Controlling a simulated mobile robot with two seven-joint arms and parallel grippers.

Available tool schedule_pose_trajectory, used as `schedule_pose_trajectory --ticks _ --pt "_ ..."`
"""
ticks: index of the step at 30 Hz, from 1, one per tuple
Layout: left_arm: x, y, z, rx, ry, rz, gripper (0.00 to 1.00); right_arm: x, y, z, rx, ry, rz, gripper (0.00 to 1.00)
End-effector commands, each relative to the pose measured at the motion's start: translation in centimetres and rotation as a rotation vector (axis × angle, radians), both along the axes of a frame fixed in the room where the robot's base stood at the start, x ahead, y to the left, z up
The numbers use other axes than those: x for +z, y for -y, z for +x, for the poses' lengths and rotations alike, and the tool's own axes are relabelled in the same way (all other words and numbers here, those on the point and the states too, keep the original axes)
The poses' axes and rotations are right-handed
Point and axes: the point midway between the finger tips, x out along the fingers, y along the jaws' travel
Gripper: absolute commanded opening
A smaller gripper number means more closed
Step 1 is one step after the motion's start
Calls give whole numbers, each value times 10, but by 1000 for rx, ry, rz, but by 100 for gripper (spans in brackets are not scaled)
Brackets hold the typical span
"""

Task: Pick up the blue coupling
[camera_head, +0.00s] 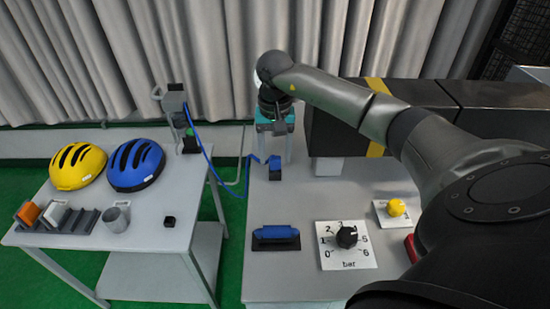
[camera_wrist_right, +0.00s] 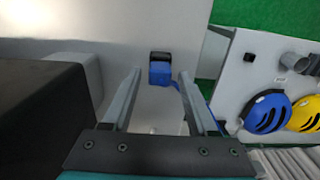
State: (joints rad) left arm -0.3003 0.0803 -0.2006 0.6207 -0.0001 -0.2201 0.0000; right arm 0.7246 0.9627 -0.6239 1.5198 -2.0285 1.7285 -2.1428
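The blue coupling (camera_head: 274,162) sits on a small dark holder on the grey table, near its back left edge, with a blue hose (camera_head: 226,194) beside it. In the right wrist view the coupling (camera_wrist_right: 160,74) appears near the tips of the fingers, in line with the gap between them. My right gripper (camera_head: 275,150) points down above the coupling. Its two fingers (camera_wrist_right: 160,82) are spread with nothing held between them; contact with the coupling cannot be told. My left gripper is not in view.
A black box with a yellow band (camera_head: 372,100) stands right of the coupling. A blue bar on a black base (camera_head: 275,237), a pressure dial (camera_head: 346,240) and a yellow button (camera_head: 396,207) are nearer. The left table (camera_head: 130,255) carries two helmets and a mug (camera_head: 116,218).

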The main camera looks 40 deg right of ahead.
Motion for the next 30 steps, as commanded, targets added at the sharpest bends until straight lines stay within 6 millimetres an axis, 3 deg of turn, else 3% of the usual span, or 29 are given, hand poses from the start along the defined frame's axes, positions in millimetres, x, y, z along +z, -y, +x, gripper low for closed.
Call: schedule_pose_trajectory --ticks 2,14,23,30 --pt "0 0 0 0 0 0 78 0 0 0 0 0 0 49" --pt "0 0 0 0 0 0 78 1 0 0 0 0 0 4" --pt "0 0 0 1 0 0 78 2 0 0 -1 1 -1 3" --pt "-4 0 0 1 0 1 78 22 1 1 -1 4 -1 3"
